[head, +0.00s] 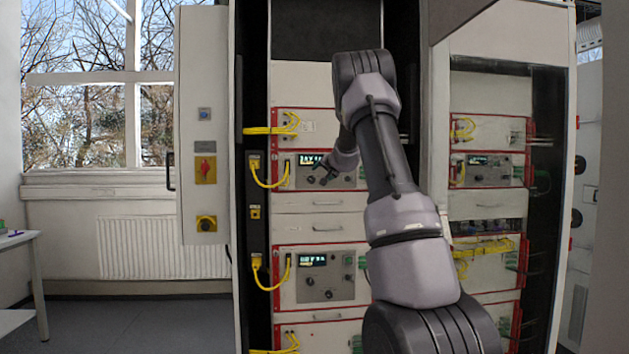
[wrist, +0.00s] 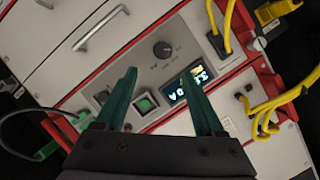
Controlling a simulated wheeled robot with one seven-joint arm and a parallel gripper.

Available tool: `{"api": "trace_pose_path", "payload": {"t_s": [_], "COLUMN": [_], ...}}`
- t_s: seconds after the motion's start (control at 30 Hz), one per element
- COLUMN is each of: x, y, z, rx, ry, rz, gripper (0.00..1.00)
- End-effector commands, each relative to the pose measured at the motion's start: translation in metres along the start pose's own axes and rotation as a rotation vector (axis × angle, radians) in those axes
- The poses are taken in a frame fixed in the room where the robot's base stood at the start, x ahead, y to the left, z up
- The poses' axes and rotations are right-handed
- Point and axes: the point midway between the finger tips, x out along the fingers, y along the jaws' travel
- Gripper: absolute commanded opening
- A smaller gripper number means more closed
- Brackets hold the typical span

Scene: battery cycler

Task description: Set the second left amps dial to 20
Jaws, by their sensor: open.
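The second left unit (head: 283,183) is a pale panel with a red frame and a lit display (head: 310,158). In the head view my gripper (head: 324,172) is in front of this panel and partly covers its controls. The wrist view shows the panel rotated, with a black round dial (wrist: 161,49) with printed marks, a green square button (wrist: 145,102) and the lit display (wrist: 186,91). The pointer's reading is too small to tell.
Yellow cables (wrist: 267,115) plug in beside the panel; they also hang left of the units in the head view (head: 268,178). A drawer with a handle (head: 327,202) lies below the unit. A similar unit (head: 328,285) is lower down. An open cabinet door (head: 203,110) stands left.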

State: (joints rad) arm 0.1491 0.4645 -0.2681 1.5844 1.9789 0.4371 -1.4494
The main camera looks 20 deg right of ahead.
Motion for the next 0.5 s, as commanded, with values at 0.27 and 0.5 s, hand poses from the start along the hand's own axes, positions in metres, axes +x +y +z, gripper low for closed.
{"api": "trace_pose_path", "payload": {"t_s": [0.27,0.5], "x": [0.052,0.087], "y": [0.001,0.000], "z": [0.001,0.001], "rx": [0.002,0.002], "ry": [-0.002,-0.003], "rz": [-0.001,-0.002], "gripper": [0.71,0.71]}}
